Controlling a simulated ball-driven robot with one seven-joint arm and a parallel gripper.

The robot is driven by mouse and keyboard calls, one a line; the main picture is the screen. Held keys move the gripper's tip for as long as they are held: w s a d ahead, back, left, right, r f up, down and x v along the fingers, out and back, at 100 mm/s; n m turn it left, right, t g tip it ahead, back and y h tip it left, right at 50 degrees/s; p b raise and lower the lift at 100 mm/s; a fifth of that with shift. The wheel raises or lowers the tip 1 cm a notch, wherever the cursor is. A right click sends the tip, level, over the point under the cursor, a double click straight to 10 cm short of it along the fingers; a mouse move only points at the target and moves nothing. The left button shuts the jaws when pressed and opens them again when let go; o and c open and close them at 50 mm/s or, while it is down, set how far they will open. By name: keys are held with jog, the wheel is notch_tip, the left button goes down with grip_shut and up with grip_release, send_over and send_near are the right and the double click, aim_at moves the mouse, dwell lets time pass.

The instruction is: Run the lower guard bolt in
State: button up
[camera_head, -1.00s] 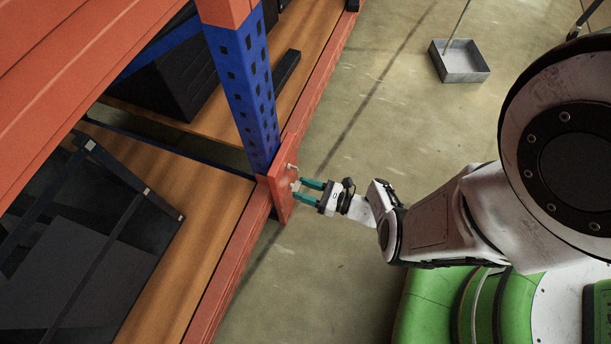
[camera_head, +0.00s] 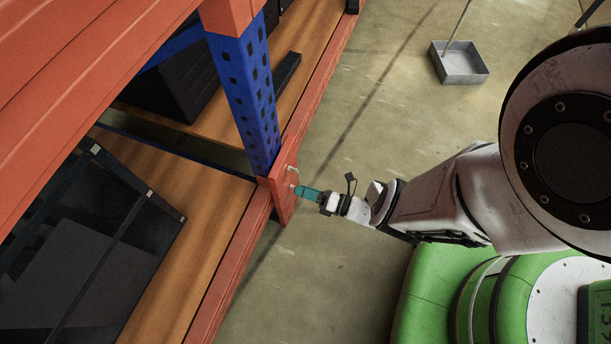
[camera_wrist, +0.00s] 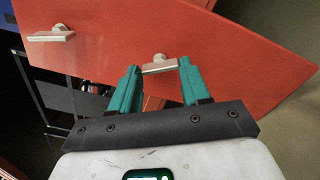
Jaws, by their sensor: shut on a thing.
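The guard is a flat red-orange plate (camera_head: 288,203) at the foot of the blue rack post; it fills much of the wrist view (camera_wrist: 235,62). The lower guard bolt (camera_wrist: 160,64) has a pale cross-bar head. My gripper (camera_wrist: 159,70) is shut on this head, with one teal finger at each end of the bar. In the head view my gripper (camera_head: 299,190) reaches the plate from the right, and its fingers overlap and hide most of the lower bolt. The other bolt (camera_wrist: 50,34), also with a pale bar head, stands free in the plate; it shows above my fingers in the head view (camera_head: 292,169).
The blue post (camera_head: 245,95) rises behind the plate. Orange beams and wooden shelves (camera_head: 205,235) with dark cases lie to the left. A grey metal tray (camera_head: 460,77) stands on the floor at the back right. Floor between rack and my base is clear.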

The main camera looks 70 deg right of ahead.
jog(key=shift+s+m, duration=0.1)
jog(key=shift+m, duration=1.1)
jog(key=o, duration=1.1)
jog(key=shift+c, duration=0.2)
